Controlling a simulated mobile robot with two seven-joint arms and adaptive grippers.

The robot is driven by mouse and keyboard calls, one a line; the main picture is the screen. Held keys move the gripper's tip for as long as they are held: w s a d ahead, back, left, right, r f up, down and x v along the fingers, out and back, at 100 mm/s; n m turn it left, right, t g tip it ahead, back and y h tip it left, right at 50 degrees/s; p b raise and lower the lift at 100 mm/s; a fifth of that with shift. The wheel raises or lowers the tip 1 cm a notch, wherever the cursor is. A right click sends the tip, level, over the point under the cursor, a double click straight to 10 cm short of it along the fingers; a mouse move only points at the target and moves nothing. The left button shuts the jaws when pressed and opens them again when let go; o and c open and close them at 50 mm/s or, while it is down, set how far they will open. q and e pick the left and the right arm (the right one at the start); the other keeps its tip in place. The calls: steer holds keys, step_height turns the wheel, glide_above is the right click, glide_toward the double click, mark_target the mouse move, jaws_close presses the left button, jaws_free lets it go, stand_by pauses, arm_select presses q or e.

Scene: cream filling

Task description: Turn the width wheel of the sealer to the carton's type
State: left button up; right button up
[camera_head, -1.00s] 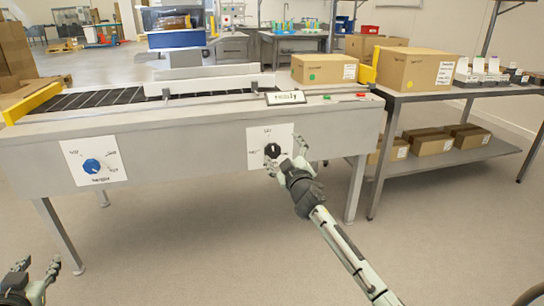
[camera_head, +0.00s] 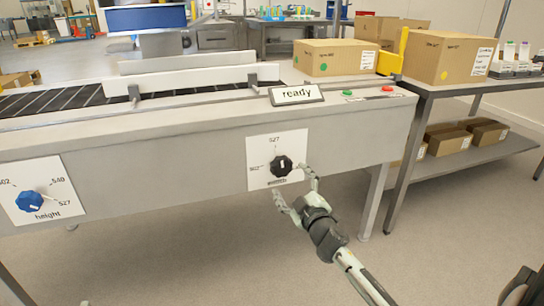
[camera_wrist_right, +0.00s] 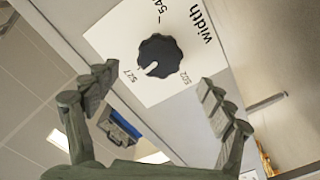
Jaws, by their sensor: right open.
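The width wheel (camera_head: 281,166) is a black knob on a white plate on the sealer's front. It also shows in the wrist view (camera_wrist_right: 160,55), where its white mark points down-left, between the 527 and 502 labels and closer to 527. My right gripper (camera_head: 291,181) is open just below and in front of the wheel; in the wrist view its fingers (camera_wrist_right: 155,76) are spread, with nothing between them, and contact with the wheel cannot be seen. A carton (camera_head: 334,58) with a green dot sits on the sealer's right end; its print is too small to read.
The blue height wheel (camera_head: 30,201) is on the left of the front panel. A sign reading "ready" (camera_head: 296,95), a green button (camera_head: 347,93) and a red button (camera_head: 387,89) are on top. A shelf table (camera_head: 450,91) with another carton (camera_head: 447,58) stands right.

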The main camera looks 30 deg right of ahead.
mark_target(283, 169)
steer(key=shift+w+d, duration=0.15)
steer(key=shift+w, duration=0.5)
steer(key=x, duration=0.5)
steer(key=shift+w+d+b, duration=0.15)
steer(key=shift+w+b, duration=0.15)
steer(key=shift+w, duration=0.05)
arm_select(q)
steer(key=shift+w+d+r+t+h, duration=0.15)
steer(key=shift+d+r+t, duration=0.15)
steer(key=shift+r, duration=0.25)
steer(key=shift+w+d+r+t+h, duration=0.1)
steer(key=shift+d+r+t+h, duration=0.15)
steer(key=shift+r, duration=0.25)
steer(key=shift+w+d+r+t+h, duration=0.1)
steer(key=shift+d+r+t, duration=0.2)
steer(key=shift+r, duration=0.25)
arm_select(e)
steer(key=shift+w+d, duration=0.1)
steer(key=shift+w, duration=0.5)
steer(key=c, duration=1.2)
